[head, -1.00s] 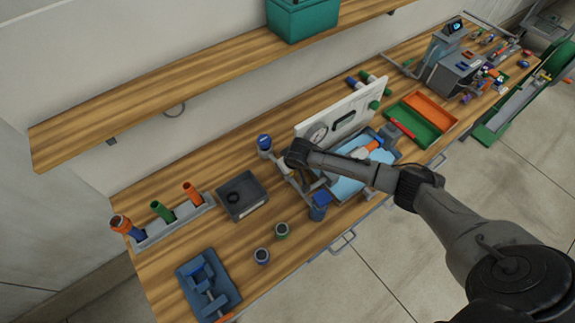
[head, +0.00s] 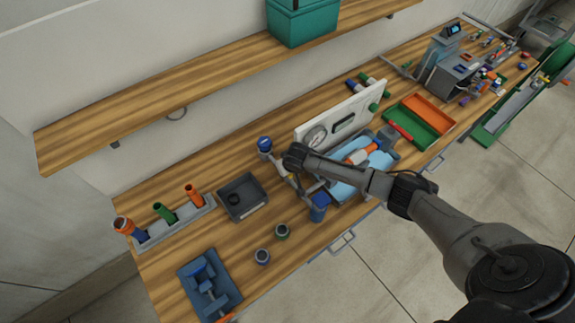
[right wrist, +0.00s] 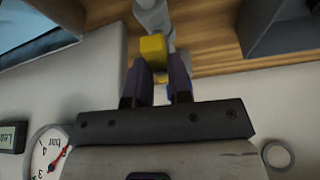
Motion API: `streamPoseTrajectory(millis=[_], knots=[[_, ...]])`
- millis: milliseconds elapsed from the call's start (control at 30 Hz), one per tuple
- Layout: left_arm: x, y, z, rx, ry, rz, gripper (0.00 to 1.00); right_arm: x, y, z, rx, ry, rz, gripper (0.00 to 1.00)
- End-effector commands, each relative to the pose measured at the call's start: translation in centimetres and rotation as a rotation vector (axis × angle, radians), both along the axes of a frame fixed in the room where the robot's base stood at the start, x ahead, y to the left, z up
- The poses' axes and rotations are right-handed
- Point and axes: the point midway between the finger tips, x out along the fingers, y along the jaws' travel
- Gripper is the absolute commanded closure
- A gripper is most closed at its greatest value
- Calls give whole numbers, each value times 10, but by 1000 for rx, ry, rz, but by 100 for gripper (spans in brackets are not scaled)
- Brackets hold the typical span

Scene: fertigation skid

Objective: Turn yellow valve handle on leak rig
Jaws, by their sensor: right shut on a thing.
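The leak rig's white panel (head: 350,112) stands upright on the bench in the head view, with a round gauge (head: 316,137) at its left. The same gauge (right wrist: 46,152) shows at lower left in the right wrist view. The yellow valve handle (right wrist: 152,47) is between the fingers of my right gripper (right wrist: 158,76), which is shut on it. A grey pipe fitting (right wrist: 152,15) lies just beyond the handle. In the head view my right wrist (head: 296,157) is in front of the panel and hides the handle and fingers. My left gripper is not in view.
A blue-lined tray (head: 345,190) lies below my right forearm. A blue-topped fitting (head: 319,202) stands close by. A dark open box (head: 259,207) sits to the left. A green tray (head: 432,141) is to the right. A wooden shelf (head: 190,85) runs above the bench.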

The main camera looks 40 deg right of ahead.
Motion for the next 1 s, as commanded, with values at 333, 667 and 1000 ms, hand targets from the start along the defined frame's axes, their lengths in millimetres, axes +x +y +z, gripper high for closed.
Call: streamPoseTrajectory(millis=[333, 667, 1000], knots=[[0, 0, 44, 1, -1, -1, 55, 0, 5, 4, 4, 5, -318, 100], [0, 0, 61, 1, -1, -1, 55, 3, 8, 1, 3, 5, -632, 100], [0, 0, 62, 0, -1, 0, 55, 6, 9, -1, 2, 4, -953, 100]])
